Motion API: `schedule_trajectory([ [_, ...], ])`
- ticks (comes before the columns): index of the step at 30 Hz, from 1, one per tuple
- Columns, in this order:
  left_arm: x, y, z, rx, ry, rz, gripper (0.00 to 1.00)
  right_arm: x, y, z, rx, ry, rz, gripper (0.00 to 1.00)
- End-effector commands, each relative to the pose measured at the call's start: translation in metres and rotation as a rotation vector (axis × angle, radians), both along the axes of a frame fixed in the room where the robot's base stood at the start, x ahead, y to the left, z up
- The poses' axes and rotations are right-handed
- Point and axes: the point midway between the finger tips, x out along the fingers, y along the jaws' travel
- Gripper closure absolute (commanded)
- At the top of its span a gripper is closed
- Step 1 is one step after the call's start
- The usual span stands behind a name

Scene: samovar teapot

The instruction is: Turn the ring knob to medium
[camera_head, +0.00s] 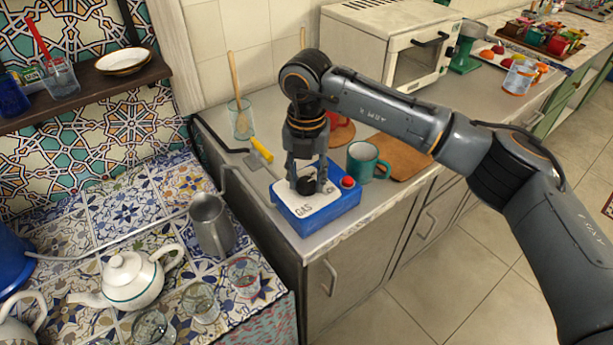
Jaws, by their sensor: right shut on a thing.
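A blue box with a white top marked "GAS" (322,213) stands on the counter near its front edge. A dark ring knob (306,186) sits on the white top. My right gripper (306,184) points straight down over the box, with its fingers on either side of the knob and shut on it. The fingers hide part of the knob, and I cannot read its setting. A red button (347,182) is at the box's right side. My left gripper is not in view.
A green mug (365,161) stands close behind the box, by a wooden board (403,158). A yellow-handled scraper (261,150) and a glass with a wooden spoon (241,121) are behind left. A teapot (130,279), metal pitcher (211,226) and glasses stand on the tiled surface.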

Motion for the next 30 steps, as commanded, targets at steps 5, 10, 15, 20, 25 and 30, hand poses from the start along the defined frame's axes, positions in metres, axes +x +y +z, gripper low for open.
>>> schedule_trajectory([
  [5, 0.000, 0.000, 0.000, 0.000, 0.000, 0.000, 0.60, 0.001, 0.000, 0.001, 0.001, -0.002, 0.000, 0.40],
  [10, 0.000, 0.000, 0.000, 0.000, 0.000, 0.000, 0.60, 0.000, 0.000, 0.000, 0.001, -0.001, 0.000, 0.39],
  [15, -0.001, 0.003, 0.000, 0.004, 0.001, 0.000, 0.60, 0.000, 0.000, 0.002, 0.001, -0.001, 0.000, 0.39],
  [20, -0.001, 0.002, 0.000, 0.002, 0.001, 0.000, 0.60, 0.001, 0.000, 0.019, 0.000, -0.004, 0.000, 0.39],
  [25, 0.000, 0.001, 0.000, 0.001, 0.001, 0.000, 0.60, 0.001, 0.000, 0.055, 0.001, -0.006, 0.000, 0.39],
  [30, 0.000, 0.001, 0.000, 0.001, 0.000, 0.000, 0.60, 0.001, 0.001, 0.090, 0.001, -0.004, 0.000, 0.39],
])
